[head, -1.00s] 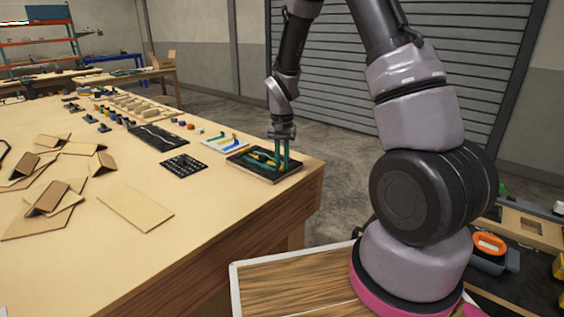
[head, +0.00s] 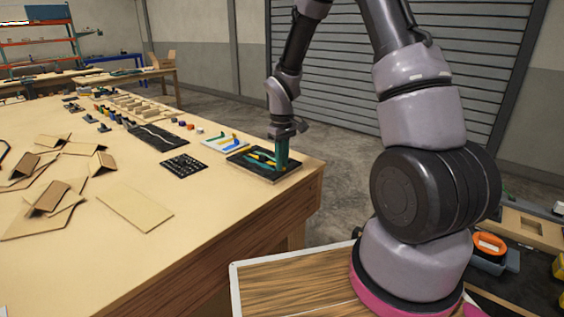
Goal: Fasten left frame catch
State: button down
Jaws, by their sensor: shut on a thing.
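A flat black board (head: 285,172) lies near the right edge of the workbench, with teal and yellow parts (head: 262,155) on it. My gripper (head: 282,163) points down at the right part of this board, its teal fingers low against it. The fingers are shut on a small part of the board, which they mostly hide. I take it to be a frame catch, but I cannot tell which one or its position.
A white board (head: 225,142) with coloured strips and a black grid plate (head: 183,166) lie left of the black board. Cardboard pieces (head: 47,197) and a flat tan panel (head: 135,206) lie farther left. The front right of the bench (head: 240,210) is clear.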

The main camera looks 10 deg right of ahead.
jog(key=shift+n, duration=0.9)
jog(key=c, duration=0.9)
grip_release()
jog(key=shift+o, duration=0.2)
notch_tip(320, 180, up, 11)
